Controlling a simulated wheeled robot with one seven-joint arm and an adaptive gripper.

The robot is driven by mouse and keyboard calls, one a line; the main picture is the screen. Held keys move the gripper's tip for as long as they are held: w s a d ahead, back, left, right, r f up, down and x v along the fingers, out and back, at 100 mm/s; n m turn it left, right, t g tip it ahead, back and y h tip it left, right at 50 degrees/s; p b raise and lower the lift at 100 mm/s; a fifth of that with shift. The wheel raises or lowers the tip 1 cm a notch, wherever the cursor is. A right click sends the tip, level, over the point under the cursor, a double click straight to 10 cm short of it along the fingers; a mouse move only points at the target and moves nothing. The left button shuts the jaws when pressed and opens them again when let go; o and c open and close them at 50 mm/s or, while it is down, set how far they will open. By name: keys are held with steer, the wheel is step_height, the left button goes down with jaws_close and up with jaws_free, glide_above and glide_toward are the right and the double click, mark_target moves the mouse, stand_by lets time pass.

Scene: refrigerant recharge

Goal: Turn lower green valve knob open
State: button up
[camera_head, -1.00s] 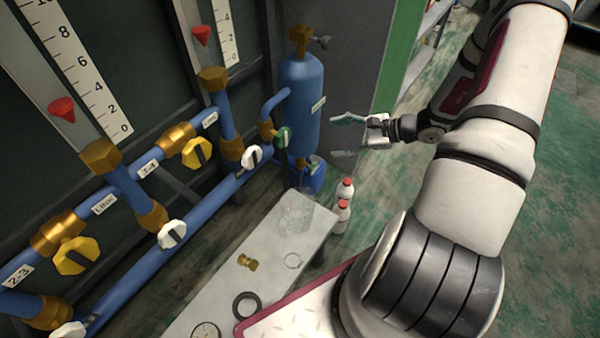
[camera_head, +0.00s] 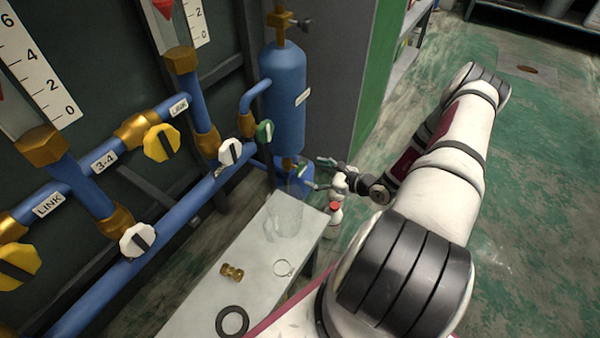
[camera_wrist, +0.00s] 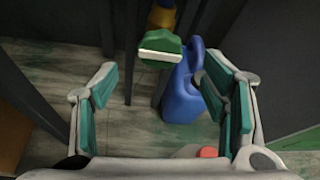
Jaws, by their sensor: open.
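The lower green valve knob (camera_wrist: 161,51), with a pale bar across it, shows in the wrist view below a brass fitting. It lies ahead of my open gripper (camera_wrist: 160,75), roughly between the two fingertips and apart from both. In the head view the lower green knob (camera_head: 302,170) is small and partly hidden, under the blue cylinder (camera_head: 284,100). My gripper (camera_head: 316,173) is just right of it there, jaws apart and empty. A second green knob (camera_head: 264,131) sits higher, on the pipe left of the cylinder.
A blue jug (camera_wrist: 183,98) stands behind and below the knob. A white bottle with a red cap (camera_head: 335,208) stands under my gripper. A pale bench (camera_head: 255,260) holds a clear container (camera_head: 285,215), a brass fitting (camera_head: 232,271) and rings. Yellow and white knobs line the pipes.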

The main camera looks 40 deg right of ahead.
mark_target(302, 170)
steer(key=b+x, duration=0.2)
steer(key=x, duration=0.5)
steer(key=shift+w+a+f, duration=0.1)
steer(key=shift+w+f, duration=0.05)
steer(key=shift+w, duration=0.2)
steer(key=c, duration=1.2)
